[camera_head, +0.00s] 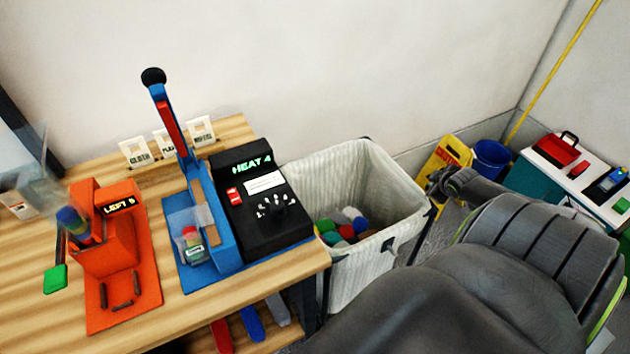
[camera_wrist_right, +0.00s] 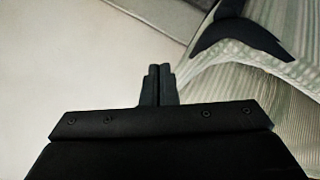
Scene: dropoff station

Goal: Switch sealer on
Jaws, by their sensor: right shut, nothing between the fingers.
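The sealer stands on the wooden table in the head view, with a blue base (camera_head: 222,238) and a black control box (camera_head: 280,225). Its display (camera_head: 251,164) glows green and reads "HEAT 4". A small red switch (camera_head: 234,196) sits below the display at the left; its position is too small to tell. The sealer's lever (camera_head: 170,122) with a black knob is raised. A clear bag with a small jar (camera_head: 192,246) lies at its front. My right gripper (camera_head: 433,184) is by the bin's right rim, well right of the sealer. In the wrist view it (camera_wrist_right: 157,84) is shut and empty.
A lined bin (camera_head: 345,265) holding coloured items stands between the table (camera_head: 180,317) and my right arm. An orange device (camera_head: 105,250) reading "LEFT 5" is at the left. Label cards (camera_head: 168,143) stand behind. A yellow sign (camera_head: 443,165), blue bucket (camera_head: 490,158) and side table are at right.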

